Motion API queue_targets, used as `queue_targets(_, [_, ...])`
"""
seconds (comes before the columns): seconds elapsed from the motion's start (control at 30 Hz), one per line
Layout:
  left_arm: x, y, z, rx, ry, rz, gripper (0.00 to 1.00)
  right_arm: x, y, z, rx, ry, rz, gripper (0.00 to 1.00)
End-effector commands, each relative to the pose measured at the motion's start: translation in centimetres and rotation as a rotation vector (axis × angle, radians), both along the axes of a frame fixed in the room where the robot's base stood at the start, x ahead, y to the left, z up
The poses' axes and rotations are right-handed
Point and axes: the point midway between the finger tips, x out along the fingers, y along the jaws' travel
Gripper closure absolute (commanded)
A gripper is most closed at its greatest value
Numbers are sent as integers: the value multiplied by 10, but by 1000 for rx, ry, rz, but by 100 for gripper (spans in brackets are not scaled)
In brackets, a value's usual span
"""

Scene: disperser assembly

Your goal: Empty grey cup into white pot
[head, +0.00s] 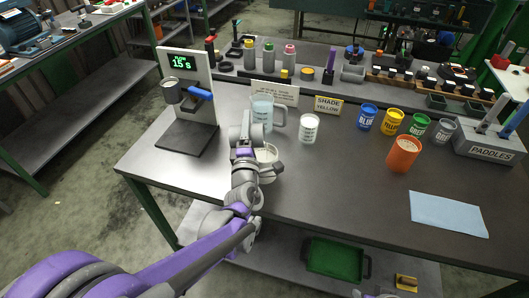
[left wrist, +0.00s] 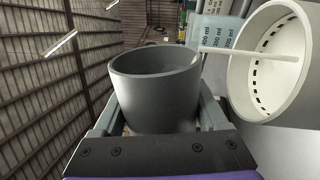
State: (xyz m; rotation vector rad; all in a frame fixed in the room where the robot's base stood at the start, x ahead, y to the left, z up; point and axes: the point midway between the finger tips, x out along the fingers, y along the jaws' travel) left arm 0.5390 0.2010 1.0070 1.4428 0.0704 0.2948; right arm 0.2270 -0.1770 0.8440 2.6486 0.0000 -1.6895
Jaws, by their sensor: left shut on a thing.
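The grey cup (left wrist: 150,100) is between the fingers of my left gripper (left wrist: 155,120) in the left wrist view. The gripper is shut on it. The white pot (left wrist: 244,85) is close on the right, its open side facing the camera. By its lean in that view, the cup is tipped well over sideways against the pot. A thin white bar or stream crosses from the cup's rim side into the pot; I cannot tell which. In the head view the pot (head: 267,152) is partly hidden behind my left arm.
A clear jug (head: 262,108) and a white beaker (head: 309,128) stand just behind the pot. The disperser stand (head: 187,135) is on the left. Paint cups, an orange cup (head: 404,155) and a paddle block (head: 487,148) are on the right. The front middle of the table is clear.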

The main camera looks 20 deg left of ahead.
Motion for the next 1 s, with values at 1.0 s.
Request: queue_targets(1.0, [5,2,3,60,14,2,91,0,0,1,0,0,0,50])
